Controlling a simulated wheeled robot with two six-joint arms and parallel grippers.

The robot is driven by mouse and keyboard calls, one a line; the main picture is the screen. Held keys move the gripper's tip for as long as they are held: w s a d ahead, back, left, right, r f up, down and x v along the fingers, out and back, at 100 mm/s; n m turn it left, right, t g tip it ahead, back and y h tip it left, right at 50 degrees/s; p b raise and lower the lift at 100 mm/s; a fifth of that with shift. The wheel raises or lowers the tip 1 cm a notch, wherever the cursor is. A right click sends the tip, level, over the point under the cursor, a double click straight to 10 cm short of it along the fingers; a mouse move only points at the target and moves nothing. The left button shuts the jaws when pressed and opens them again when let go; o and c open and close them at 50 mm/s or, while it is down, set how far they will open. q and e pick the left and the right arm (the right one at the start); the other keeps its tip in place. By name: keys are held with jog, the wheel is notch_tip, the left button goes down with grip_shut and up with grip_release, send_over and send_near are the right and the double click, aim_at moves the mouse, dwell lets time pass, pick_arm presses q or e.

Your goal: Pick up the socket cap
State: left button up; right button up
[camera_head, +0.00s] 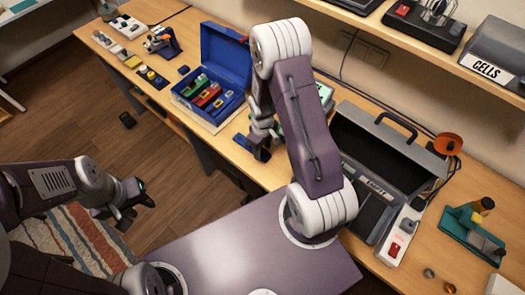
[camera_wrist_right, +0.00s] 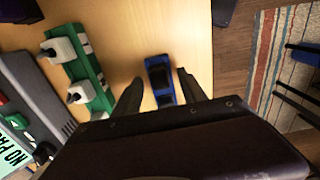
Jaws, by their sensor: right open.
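A small blue part with a dark top (camera_wrist_right: 160,80), which I take to be the socket cap, lies on the wooden table in the right wrist view. My right gripper (camera_wrist_right: 160,74) is open, with one finger on each side of the blue part and visible gaps between. In the head view the right gripper (camera_head: 262,133) is low over the table, and blue (camera_head: 262,154) shows just under it, partly hidden by the fingers. My left gripper (camera_head: 138,200) hangs empty over the floor at the left, away from the table; its finger gap is unclear.
An open blue case (camera_head: 222,60) with several coloured parts stands left of the right gripper. An open grey toolbox (camera_head: 385,150) is to the right. In the wrist view a green strip with white blocks (camera_wrist_right: 85,70) lies left of the fingers. The table edge is close on the right.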

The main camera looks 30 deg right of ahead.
aim_at(262, 153)
jog(key=shift+f, duration=0.15)
jog(key=shift+c, duration=1.2)
jog(key=shift+s, duration=0.1)
grip_shut()
jog(key=shift+r, duration=0.55)
jog(key=r, duration=0.2)
jog(key=r+b, duration=0.1)
jog(key=shift+s+a+r, duration=0.35)
jog(key=shift+a, duration=0.05)
jog(key=s+a+r, duration=0.6)
jog(key=s, duration=0.2)
jog(key=shift+s+a+r+b, duration=0.2)
jog(key=shift+b, duration=0.25)
